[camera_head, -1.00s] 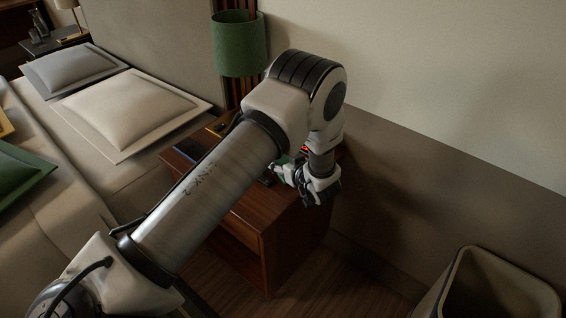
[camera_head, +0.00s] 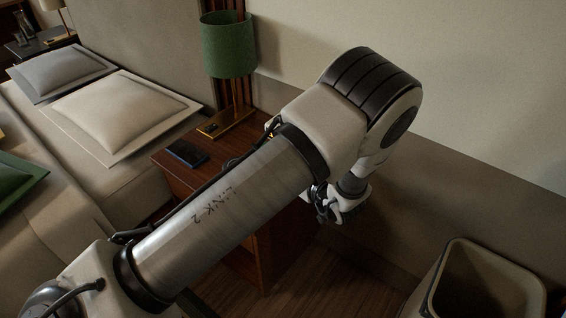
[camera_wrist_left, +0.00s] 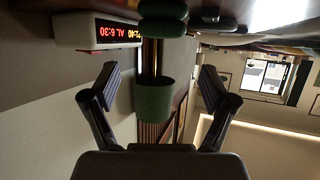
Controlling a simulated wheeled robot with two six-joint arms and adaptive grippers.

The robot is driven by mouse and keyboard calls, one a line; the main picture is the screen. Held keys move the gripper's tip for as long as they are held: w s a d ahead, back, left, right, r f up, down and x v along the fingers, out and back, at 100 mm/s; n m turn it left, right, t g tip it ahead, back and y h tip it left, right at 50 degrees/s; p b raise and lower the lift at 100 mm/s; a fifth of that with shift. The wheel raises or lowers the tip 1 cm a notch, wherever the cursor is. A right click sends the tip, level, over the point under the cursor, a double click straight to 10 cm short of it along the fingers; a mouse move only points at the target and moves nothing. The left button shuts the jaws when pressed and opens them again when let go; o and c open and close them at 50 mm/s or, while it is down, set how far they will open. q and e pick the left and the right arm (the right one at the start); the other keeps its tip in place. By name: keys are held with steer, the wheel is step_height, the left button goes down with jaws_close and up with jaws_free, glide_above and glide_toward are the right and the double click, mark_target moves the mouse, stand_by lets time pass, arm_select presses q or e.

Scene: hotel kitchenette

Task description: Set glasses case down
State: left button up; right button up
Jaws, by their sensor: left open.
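A dark green rounded object, which looks like the glasses case (camera_wrist_left: 163,28), rests on the nightstand top in the left wrist view, which is upside down. It lies beyond my left gripper (camera_wrist_left: 158,80), whose two fingers are spread with nothing between them. The fingers do not touch the case. In the head view my left gripper (camera_head: 322,208) is at the right side of the wooden nightstand (camera_head: 178,176), partly hidden by its own wrist. My arm hides the case there. My right gripper is not in view.
A red-digit alarm clock (camera_wrist_left: 100,32) stands beside the case. A green-shaded lamp (camera_head: 228,45) and a dark flat object (camera_head: 187,153) are on the nightstand. The bed (camera_head: 60,190) is at left, a bin (camera_head: 485,285) at lower right, the wall behind.

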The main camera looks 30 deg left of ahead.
arm_select(q)
steer(key=shift+o, duration=0.4)
steer(key=shift+d+f+b, duration=0.1)
steer(key=shift+b, duration=0.2)
steer(key=b+x, duration=0.1)
steer(key=x, duration=0.1)
steer(key=b+x, duration=0.1)
steer(key=x, duration=0.1)
steer(key=shift+w, duration=0.3)
steer(key=x, duration=0.2)
steer(key=b+x, duration=0.1)
steer(key=x, duration=0.4)
steer(key=shift+s+a+f, duration=0.2)
steer(key=shift+a+f, duration=0.1)
steer(key=shift+f, duration=0.05)
steer(key=shift+r, duration=0.15)
steer(key=shift+c, duration=0.3)
